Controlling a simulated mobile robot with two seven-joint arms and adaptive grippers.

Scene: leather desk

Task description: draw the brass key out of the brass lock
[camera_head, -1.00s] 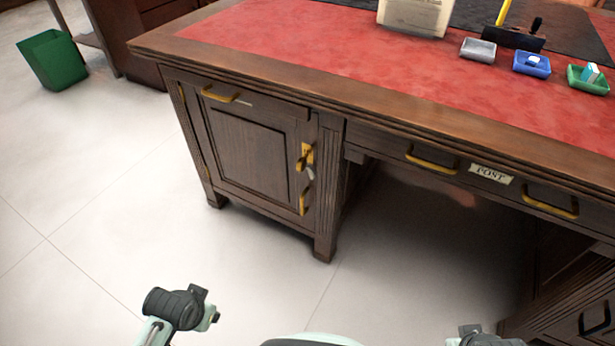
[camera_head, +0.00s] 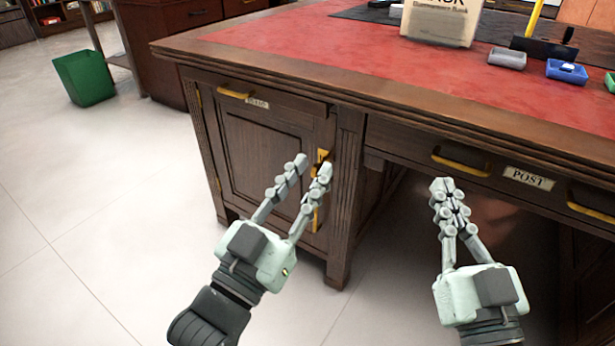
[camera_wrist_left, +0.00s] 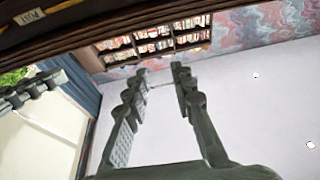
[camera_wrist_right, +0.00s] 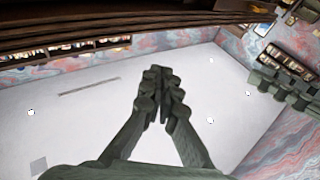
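The brass lock (camera_head: 322,156) is on the right edge of the desk's left cupboard door. Only its upper part shows in the head view, since a finger of my left gripper covers the rest. The brass key cannot be made out there. My left gripper (camera_head: 308,167) is open and empty, in front of the door and pointing up towards the lock; its parted fingers also show in the left wrist view (camera_wrist_left: 160,75). I cannot tell whether it touches the door. My right gripper (camera_head: 444,190) is shut and empty, in front of the desk's kneehole; its fingers meet in the right wrist view (camera_wrist_right: 161,75).
A brass door handle (camera_head: 315,220) is below the lock, partly behind my left fingers. A brass drawer pull (camera_head: 235,94) is above the door. The POST drawer (camera_head: 528,178) is right of my right gripper. A green bin (camera_head: 84,78) stands far left. The floor left is clear.

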